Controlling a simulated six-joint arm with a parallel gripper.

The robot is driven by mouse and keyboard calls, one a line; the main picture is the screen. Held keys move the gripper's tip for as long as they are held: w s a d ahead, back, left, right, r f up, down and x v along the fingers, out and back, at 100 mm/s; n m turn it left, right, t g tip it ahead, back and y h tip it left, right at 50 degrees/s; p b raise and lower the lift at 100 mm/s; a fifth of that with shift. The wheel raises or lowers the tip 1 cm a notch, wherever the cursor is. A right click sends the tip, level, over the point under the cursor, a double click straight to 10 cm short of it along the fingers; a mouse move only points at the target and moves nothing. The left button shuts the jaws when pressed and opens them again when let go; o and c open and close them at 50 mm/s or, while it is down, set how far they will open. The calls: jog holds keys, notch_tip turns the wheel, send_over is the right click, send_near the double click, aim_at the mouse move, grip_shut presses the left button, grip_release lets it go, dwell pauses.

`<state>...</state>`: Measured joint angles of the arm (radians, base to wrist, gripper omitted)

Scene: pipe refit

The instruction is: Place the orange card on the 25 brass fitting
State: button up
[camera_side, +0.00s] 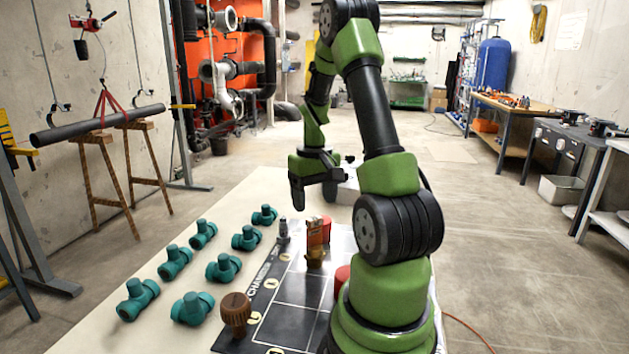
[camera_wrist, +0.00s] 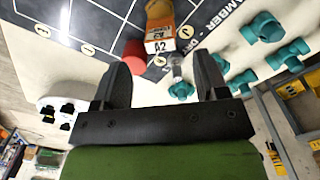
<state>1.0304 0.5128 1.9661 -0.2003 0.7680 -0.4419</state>
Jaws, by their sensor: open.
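The orange card (camera_side: 315,231) stands upright on the brass fitting (camera_side: 316,257) on the dark board, its lower edge appearing to meet the fitting's top. In the wrist view the card (camera_wrist: 160,33) shows a white patch marked A2, and a brown-gold part behind it looks like the fitting (camera_wrist: 159,9). I cannot read a 25 for certain on the fitting. My gripper (camera_side: 316,192) is open and empty, above and beyond the card in the side view. In the wrist view its two fingers (camera_wrist: 163,78) are spread, with the card ahead of them and apart from them.
A red cylinder (camera_wrist: 134,56) and a small grey fitting (camera_wrist: 177,68) stand close to the card. A brown ribbed knob (camera_side: 235,310) and another red piece (camera_side: 342,276) sit on the board (camera_side: 285,318). Several teal tees (camera_side: 222,267) lie on the table to the left.

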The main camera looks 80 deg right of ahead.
aim_at(314, 218)
notch_tip(314, 218, up, 4)
jog(key=w+a+r+n+t+h, duration=0.1)
jog(key=w+a+r+t, duration=0.2)
jog(key=a, duration=0.4)
jog(key=w+a+r+n, duration=0.1)
jog(key=w+a+r, duration=0.1)
jog(key=a+r, duration=0.4)
jog(key=s+a+r+n+t+y, duration=0.1)
jog(key=s+a+t, duration=0.1)
jog(key=a, duration=0.5)
jog(key=s+a+r+n+t+y, duration=0.2)
jog(key=s+a, duration=0.1)
jog(key=a, duration=0.4)
jog(key=shift+s+a, duration=0.35)
jog(key=shift+a, duration=0.05)
